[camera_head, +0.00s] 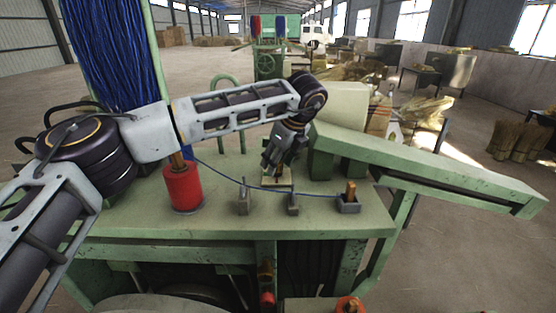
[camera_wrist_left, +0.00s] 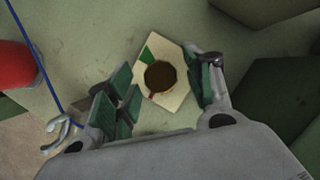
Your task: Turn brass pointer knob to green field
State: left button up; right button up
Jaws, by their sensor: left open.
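The dial plate (camera_wrist_left: 174,108) is a pale cream panel on the green bench top. In the left wrist view it has a green field (camera_wrist_left: 147,54) at its upper left edge and a small reddish mark at its lower left. The round, dark brass knob (camera_wrist_left: 160,76) sits at its middle; I cannot make out its pointer. My left gripper (camera_wrist_left: 166,88) is open, its green-padded fingers on either side of the knob, with no clear contact. In the head view my left gripper (camera_head: 272,158) points down over the plate (camera_head: 279,177), and the knob is hidden. My right gripper is not in view.
A red spool (camera_head: 183,187) stands left on the green bench (camera_head: 215,222). A thin blue wire (camera_head: 228,179) runs from near it past small metal posts to a brass peg (camera_head: 351,190). A sloping green chute (camera_head: 430,165) rises at the right. Blue bristles (camera_head: 115,60) hang at the left.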

pick_arm(q)
jog(key=c, duration=1)
